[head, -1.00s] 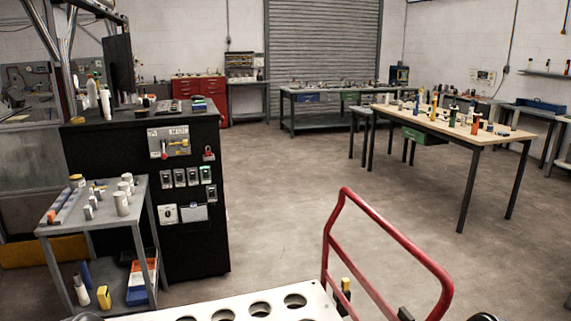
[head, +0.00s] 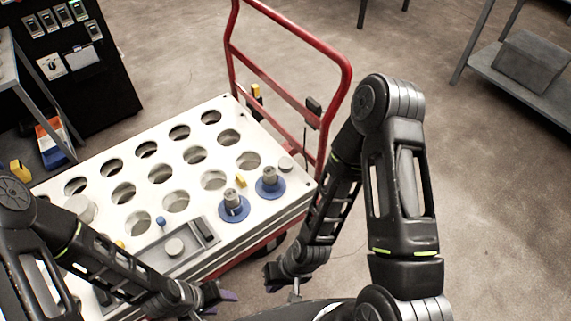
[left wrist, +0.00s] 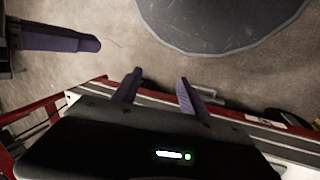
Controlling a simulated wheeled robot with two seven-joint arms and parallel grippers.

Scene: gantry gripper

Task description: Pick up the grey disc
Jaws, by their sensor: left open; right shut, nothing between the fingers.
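A small round grey disc (head: 174,247) lies in a shallow grey tray (head: 150,262) on the near part of the white cart top. My left gripper (head: 222,296) is open and empty, near the cart's front edge, to the right of and nearer than the disc. In the left wrist view my left gripper's purple fingers (left wrist: 160,92) are apart with floor and the cart edge behind them. My right gripper (head: 276,277) is shut and empty, beside the cart's near right corner. The disc cannot be made out in the left wrist view.
The white cart top (head: 110,222) has several round holes. A red handle (head: 290,75) rises at the far right end. Open floor lies to the right.

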